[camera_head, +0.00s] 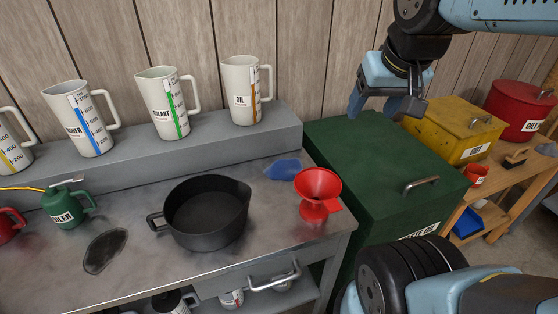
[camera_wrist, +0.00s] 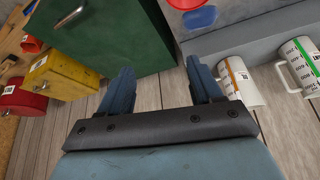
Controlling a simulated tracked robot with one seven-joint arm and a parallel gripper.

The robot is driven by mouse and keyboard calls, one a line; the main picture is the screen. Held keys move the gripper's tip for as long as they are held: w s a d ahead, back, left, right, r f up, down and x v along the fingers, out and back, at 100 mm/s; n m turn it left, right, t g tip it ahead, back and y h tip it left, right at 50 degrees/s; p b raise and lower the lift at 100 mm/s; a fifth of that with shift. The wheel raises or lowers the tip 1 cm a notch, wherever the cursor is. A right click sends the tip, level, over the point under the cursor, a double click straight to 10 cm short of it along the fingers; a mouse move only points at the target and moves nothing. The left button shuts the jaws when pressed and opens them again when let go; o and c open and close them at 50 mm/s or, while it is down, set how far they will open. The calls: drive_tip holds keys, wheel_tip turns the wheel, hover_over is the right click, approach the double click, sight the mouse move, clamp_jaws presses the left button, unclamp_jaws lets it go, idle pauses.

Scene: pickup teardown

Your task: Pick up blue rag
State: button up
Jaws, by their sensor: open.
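A flat blue rag (camera_head: 282,169) lies on the grey metal workbench (camera_head: 140,268), between the raised back ledge and the red funnel (camera_head: 318,192). A blue patch at the top of the wrist view (camera_wrist: 201,17), beside the red funnel (camera_wrist: 186,4), appears to be the same rag. My gripper (camera_head: 384,106) is raised above the green cabinet, to the right of the rag and well apart from it. In the wrist view the fingers (camera_wrist: 160,68) are spread with nothing between them.
A black pan (camera_head: 207,215) and a dark stain (camera_head: 104,250) are on the bench left of the rag. Several measuring jugs (camera_head: 245,92) stand on the ledge behind. A green cabinet (camera_head: 365,150) with a handle adjoins the bench. Yellow and red containers stand further right.

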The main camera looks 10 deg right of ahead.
drive_tip(key=o, duration=0.6)
drive_tip(key=w+a+f+m+g+h, duration=0.1)
drive_tip(key=w+a+f+m+g, duration=0.1)
drive_tip(key=w+m, duration=0.2)
drive_tip(key=shift+w+a, duration=0.4)
drive_tip(key=shift+w, duration=0.7)
drive_tip(key=shift+o, duration=0.2)
drive_tip(key=w+a+f+m+g+h, duration=0.1)
drive_tip(key=w+a+f+m, duration=0.1)
drive_tip(key=w+a+m, duration=0.1)
drive_tip(key=shift+w+a+f, duration=0.2)
drive_tip(key=shift+w+f, duration=0.2)
drive_tip(key=shift+w, duration=0.3)
drive_tip(key=m+g+h, duration=0.2)
drive_tip(key=m+h, duration=0.1)
drive_tip(key=m, duration=0.5)
approach(284, 159)
drive_tip(key=x, duration=0.6)
drive_tip(key=shift+s+f, duration=0.15)
drive_tip(key=shift+s, duration=0.15)
drive_tip(key=shift+t+y, duration=0.3)
drive_tip(key=shift+x, duration=2.6)
